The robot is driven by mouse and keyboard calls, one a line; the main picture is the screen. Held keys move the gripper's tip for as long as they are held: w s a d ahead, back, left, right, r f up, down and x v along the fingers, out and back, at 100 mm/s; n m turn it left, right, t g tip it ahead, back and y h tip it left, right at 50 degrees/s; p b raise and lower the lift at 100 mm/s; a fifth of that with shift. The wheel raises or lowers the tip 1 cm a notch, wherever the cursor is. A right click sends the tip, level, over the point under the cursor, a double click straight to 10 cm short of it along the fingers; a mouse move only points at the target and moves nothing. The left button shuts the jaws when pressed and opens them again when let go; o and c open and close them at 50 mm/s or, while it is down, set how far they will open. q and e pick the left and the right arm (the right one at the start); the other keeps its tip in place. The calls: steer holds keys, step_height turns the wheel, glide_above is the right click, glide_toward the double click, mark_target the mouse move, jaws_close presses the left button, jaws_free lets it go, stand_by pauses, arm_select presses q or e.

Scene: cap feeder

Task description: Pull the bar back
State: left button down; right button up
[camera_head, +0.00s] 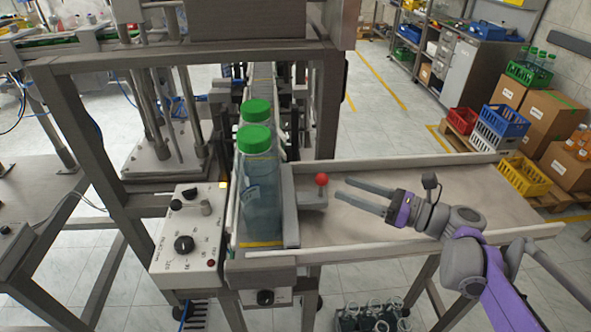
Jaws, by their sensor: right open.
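The bar (291,213) is a grey upright plate at the left end of the tray, with a short bracket and a red ball knob (321,179) on its right side. It stands right beside the front clear bottle (259,190) with a green cap. My right gripper (341,190) comes in from the right over the tray. Its two long fingers are open, point left and end just right of the red knob. It looks empty, and a gap shows between the fingertips and the knob. My left gripper is not in view.
A second green-capped bottle (256,108) stands behind the first on the conveyor. A white control box (190,236) with knobs is at the left. The beige tray (400,168) has low rims and is otherwise clear. The machine frame (327,110) rises behind the bar.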

glide_above(304, 193)
steer(key=d, duration=0.1)
steer(key=shift+w, duration=0.35)
jaws_close()
stand_by(0.3)
stand_by(1.1)
